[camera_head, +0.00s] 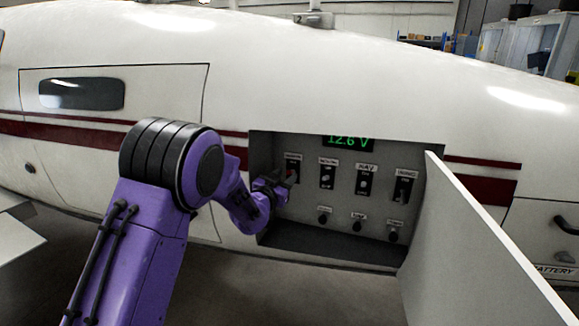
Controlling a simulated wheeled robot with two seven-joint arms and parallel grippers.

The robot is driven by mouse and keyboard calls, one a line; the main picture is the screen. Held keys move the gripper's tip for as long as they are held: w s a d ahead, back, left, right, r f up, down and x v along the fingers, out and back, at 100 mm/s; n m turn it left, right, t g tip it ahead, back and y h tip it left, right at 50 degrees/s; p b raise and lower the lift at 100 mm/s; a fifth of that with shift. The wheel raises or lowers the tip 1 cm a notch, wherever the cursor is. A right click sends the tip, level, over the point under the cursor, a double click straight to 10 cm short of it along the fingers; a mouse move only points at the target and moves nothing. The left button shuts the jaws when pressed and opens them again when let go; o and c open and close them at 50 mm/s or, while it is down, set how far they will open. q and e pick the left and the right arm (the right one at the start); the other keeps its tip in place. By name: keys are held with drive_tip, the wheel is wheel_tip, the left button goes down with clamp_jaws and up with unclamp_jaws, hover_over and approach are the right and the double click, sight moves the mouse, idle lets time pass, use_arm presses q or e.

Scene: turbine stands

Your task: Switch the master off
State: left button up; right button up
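An open panel recess (335,238) in the side of the white aircraft holds a row of switches under a green display (348,142) reading 12.6 V. The leftmost switch (292,164) has a small label that is too blurred to read surely, and a bit of red shows at it. My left gripper (280,186) is inside the recess at its left side, right at this leftmost switch. It covers the lower part of that switch. Whether its fingers touch or hold the switch, and whether they are open, cannot be made out. My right gripper is not in view.
Beside it are more switches, one labelled NAV (364,182), and a row of black knobs (357,225) below. The open panel door (470,245) sticks out toward me at the right of the recess. Shelves and cabinets (525,45) stand far behind the aircraft.

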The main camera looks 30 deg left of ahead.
sight(289, 172)
use_arm(q)
drive_tip(key=w, duration=0.2)
drive_tip(key=w+p, duration=0.1)
drive_tip(key=shift+w+a, duration=0.2)
drive_tip(key=shift+a, duration=0.05)
clamp_jaws()
wheel_tip(289, 172, down, 3)
drive_tip(key=t+b, duration=0.4)
drive_tip(key=b, duration=1.2)
drive_tip(key=m+t+b, duration=0.1)
drive_tip(key=t+b, duration=0.4)
drive_tip(key=b, duration=1)
drive_tip(key=shift+f+m+t+y+b, duration=0.2)
drive_tip(key=shift+m+t+y+b, duration=0.1)
drive_tip(key=shift+b, duration=0.05)
